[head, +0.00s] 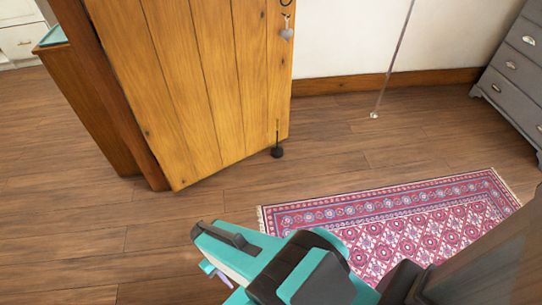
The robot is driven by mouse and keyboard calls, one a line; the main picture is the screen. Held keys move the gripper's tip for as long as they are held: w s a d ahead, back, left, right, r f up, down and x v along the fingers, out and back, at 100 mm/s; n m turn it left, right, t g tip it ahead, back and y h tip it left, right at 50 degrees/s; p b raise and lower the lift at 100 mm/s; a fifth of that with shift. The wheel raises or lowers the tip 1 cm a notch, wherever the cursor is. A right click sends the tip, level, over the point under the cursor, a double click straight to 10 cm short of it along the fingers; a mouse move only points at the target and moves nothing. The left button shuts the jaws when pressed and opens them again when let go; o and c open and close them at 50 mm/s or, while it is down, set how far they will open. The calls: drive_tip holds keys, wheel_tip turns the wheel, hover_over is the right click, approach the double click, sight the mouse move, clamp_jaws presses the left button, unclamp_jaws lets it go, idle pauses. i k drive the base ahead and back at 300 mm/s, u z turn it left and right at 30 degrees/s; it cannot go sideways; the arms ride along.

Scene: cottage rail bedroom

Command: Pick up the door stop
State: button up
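The likely door stop (277,152) is a small dark, rounded piece with a thin upright stem. It is on the wooden floor at the lower right corner of the plank door (205,85). I cannot tell whether it touches the door. My gripper (207,262) is at the bottom of the head view, on my teal and black arm, well apart from the door stop and nearer to me. Its fingers are mostly hidden by the arm, so I cannot see whether they are open or shut.
A red patterned rug (410,225) lies to the right of my arm. A grey drawer chest (515,75) stands at the far right. A thin pole or cord (394,60) reaches the floor near the back wall. Bare floor (170,215) lies between my arm and the door.

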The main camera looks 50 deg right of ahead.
sight(277, 151)
drive_tip(key=z, duration=0.15)
drive_tip(key=i, duration=0.95)
drive_tip(key=u, duration=0.05)
